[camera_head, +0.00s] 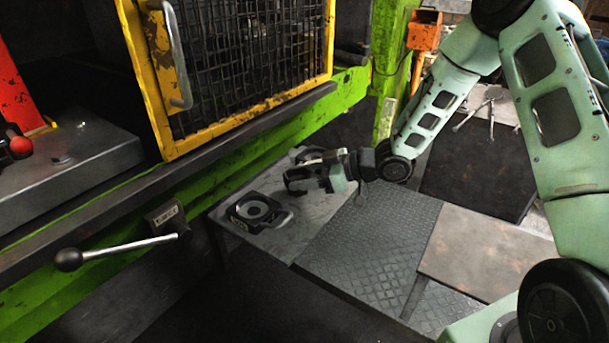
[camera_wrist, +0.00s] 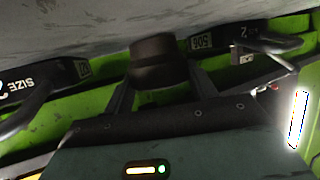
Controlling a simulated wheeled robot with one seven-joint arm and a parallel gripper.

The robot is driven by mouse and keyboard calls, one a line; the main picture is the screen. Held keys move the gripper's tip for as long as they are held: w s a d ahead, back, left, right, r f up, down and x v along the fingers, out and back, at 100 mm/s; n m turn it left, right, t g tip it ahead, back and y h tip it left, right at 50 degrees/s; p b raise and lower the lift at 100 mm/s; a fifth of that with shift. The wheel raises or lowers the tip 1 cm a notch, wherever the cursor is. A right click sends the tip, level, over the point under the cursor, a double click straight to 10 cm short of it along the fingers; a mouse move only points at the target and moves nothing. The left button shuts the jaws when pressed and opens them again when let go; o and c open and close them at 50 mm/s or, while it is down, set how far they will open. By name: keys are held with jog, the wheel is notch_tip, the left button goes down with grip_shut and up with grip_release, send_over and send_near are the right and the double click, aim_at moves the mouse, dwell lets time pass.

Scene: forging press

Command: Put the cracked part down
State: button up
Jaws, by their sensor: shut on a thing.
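My gripper (camera_head: 292,178) is low over the grey plate (camera_head: 228,214) beside the press, just behind and right of a black block with a ring-shaped opening. In the wrist view, my gripper (camera_wrist: 160,82) is shut on a short dark cylindrical part (camera_wrist: 152,58), held between its two fingers. I take this to be the cracked part; no crack shows. The part reaches close to the grey surface (camera_wrist: 110,22), but I cannot tell whether it touches. In the head view the part is not clearly told from the dark fingers.
The black ring block (camera_head: 240,220) with a handle lies on the plate. In the wrist view, labelled black pieces flank the part, left (camera_wrist: 70,72) and right (camera_wrist: 215,42). The green press frame (camera_head: 345,92) and yellow mesh guard (camera_head: 222,122) rise behind. A ball-ended lever (camera_head: 120,249) projects at front left.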

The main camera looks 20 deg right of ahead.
jog(key=o, duration=1.2)
jog(key=shift+f, duration=0.1)
jog(key=shift+o, duration=0.2)
